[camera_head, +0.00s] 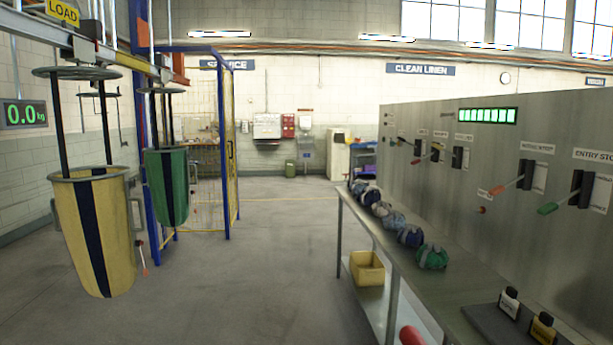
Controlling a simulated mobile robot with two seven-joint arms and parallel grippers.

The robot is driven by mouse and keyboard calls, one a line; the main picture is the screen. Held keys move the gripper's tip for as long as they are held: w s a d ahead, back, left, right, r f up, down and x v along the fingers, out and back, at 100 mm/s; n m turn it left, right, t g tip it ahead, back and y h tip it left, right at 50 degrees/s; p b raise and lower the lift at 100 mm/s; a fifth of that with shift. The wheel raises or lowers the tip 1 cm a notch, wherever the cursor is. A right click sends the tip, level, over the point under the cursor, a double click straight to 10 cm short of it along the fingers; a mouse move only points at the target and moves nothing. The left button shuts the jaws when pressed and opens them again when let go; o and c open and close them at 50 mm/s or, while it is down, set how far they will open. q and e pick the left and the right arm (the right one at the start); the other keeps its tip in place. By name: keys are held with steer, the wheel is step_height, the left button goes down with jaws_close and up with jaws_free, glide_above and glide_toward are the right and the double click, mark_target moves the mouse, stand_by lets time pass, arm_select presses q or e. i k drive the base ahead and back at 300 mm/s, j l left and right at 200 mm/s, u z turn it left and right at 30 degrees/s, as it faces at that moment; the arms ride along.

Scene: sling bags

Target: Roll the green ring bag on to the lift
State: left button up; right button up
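The green ring bag (178,190) hangs upright at left, with a dark vertical stripe. Dark straps join it to a dark ring (163,90) just below the overhead rail (130,62). It is behind and to the right of a larger yellow bag (70,225), which hangs from its own dark ring (77,73). A blue post (141,120) stands at the green bag's left edge. No part in view is marked as the lift. Neither of my grippers is in view.
A yellow LOAD sign (62,11) and a 0.0 kg display (24,114) are at left. A blue-framed mesh cage (228,150) stands behind the bags. A metal bench (450,290) with several bundles and a lever panel (500,150) are at right. The middle floor is clear.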

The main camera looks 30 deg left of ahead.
mark_target(169, 181)
steer(key=u, duration=1.85)
steer(key=i+z, duration=0.1)
steer(key=z, duration=0.2)
steer(key=i+z, duration=0.15)
steer(key=i, duration=3.6)
steer(key=i+u, duration=0.15)
steer(key=i, duration=0.5)
steer(key=i+l+u, duration=0.1)
steer(key=i, duration=0.55)
steer(key=i+u, duration=0.25)
steer(key=i, duration=0.35)
steer(key=i+l+u, duration=0.2)
steer(key=i, duration=0.4)
steer(key=j, duration=0.1)
